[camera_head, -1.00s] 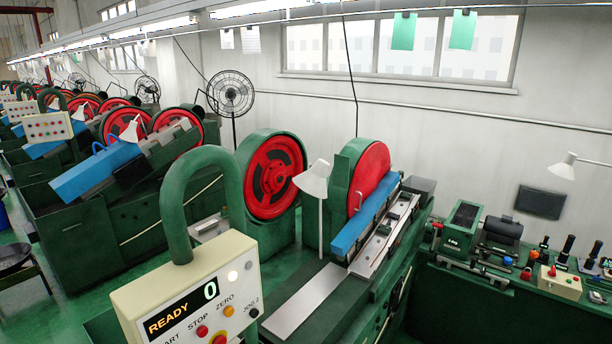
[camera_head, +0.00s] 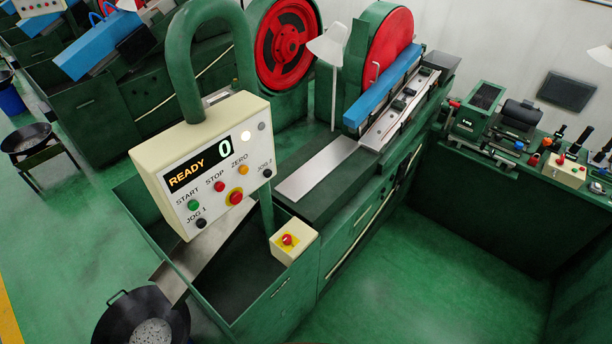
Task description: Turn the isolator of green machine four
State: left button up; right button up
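The nearest green machine (camera_head: 330,175) fills the middle of the head view, with a red flywheel (camera_head: 285,45), a second red wheel (camera_head: 390,50) and a blue guard (camera_head: 382,85). No machine number can be read. Its cream control panel (camera_head: 205,165) hangs from a green curved post and reads READY 0, with START, STOP, ZERO and JOG buttons. A small cream box (camera_head: 292,243) with a red knob on a yellow plate sits on the machine's front corner. I cannot make out anything that is clearly an isolator. Neither of my grippers is in view.
A black pan (camera_head: 143,318) stands below the chute at the front. Another pan on a stand (camera_head: 28,140) and a blue bin (camera_head: 11,100) are at left. A green workbench (camera_head: 500,170) with tools runs along the right. The green floor (camera_head: 430,260) between is clear.

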aim_at(287, 238)
jog(key=z, duration=0.7)
jog(key=k, duration=0.8)
jog(key=u, duration=1.15)
